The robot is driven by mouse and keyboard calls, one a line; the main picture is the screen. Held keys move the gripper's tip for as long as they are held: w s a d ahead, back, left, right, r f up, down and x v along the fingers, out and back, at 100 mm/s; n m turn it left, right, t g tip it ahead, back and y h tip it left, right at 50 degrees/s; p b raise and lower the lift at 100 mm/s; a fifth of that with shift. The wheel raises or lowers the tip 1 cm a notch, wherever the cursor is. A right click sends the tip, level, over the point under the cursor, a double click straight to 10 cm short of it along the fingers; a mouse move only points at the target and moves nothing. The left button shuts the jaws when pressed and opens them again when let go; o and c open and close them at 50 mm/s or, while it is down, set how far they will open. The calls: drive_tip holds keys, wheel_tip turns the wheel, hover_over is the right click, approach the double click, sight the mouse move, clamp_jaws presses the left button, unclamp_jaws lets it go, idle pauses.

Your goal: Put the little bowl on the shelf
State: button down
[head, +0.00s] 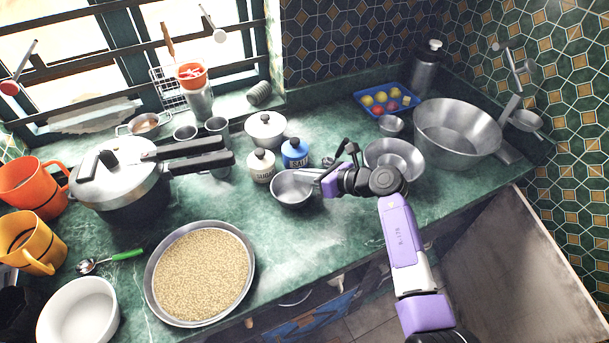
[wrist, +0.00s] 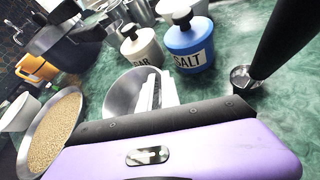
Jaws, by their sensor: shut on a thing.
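The little bowl (head: 290,191) is a shiny metal bowl near the middle of the counter, in front of the sugar and salt jars. My gripper (head: 309,177) reaches it from the right and is shut on its right rim. In the wrist view the bowl (wrist: 122,92) shows behind the pale fingers (wrist: 155,97), partly hidden by my gripper's body. The bowl looks about upright; I cannot tell whether it touches the counter. No shelf is clearly identifiable in either view.
The sugar jar (head: 261,166) and blue salt jar (head: 295,153) stand close behind the bowl. A larger metal bowl (head: 394,158) is to the right, near my arm. A grain tray (head: 155,262) and pressure cooker (head: 118,180) are to the left. Counter (head: 262,226) in front is clear.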

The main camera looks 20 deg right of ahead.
drive_tip(key=shift+f, duration=0.15)
drive_tip(key=c, duration=2)
unclamp_jaws()
drive_tip(key=o, duration=0.4)
drive_tip(key=shift+o, duration=0.2)
drive_tip(key=v, duration=1.2)
